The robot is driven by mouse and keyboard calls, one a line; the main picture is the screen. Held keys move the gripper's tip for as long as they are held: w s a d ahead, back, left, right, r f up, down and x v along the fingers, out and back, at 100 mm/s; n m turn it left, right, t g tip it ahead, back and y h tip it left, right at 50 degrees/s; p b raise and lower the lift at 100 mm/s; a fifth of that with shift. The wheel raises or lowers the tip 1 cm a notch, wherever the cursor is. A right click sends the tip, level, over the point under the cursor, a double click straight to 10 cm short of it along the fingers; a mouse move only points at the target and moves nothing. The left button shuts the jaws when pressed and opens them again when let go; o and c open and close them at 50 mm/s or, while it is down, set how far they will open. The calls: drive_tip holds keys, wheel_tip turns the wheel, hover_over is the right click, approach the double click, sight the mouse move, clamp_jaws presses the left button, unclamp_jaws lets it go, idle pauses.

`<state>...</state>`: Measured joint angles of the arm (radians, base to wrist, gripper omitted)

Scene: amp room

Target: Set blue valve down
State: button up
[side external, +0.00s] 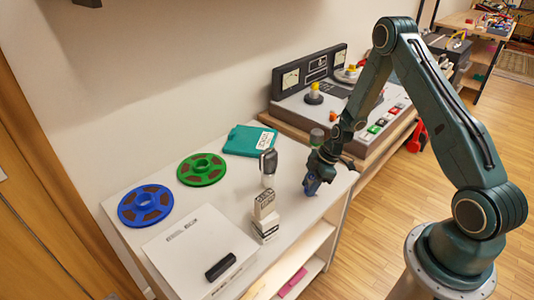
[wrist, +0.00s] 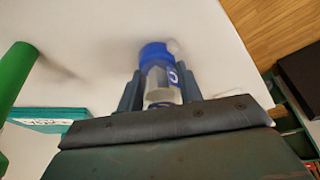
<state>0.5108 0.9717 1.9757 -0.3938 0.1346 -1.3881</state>
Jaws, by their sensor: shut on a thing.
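The blue valve (wrist: 158,72) has a blue top with a white mark and a clear lower part in the wrist view. My gripper (wrist: 160,92) is shut on it, with one finger on each side.
Left of my gripper stand a grey-topped object (side external: 268,163) and a white labelled box (side external: 265,220). Farther left lie a teal box (side external: 250,141), a green reel (side external: 202,169) and a blue reel (side external: 146,205). A console (side external: 330,105) stands behind. The shelf's front edge is close.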

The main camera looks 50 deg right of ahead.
drive_tip(key=shift+f, duration=0.15)
drive_tip(key=o, duration=1)
drive_tip(key=v, duration=1.2)
drive_tip(key=shift+r, duration=0.25)
drive_tip(key=shift+a, duration=0.1)
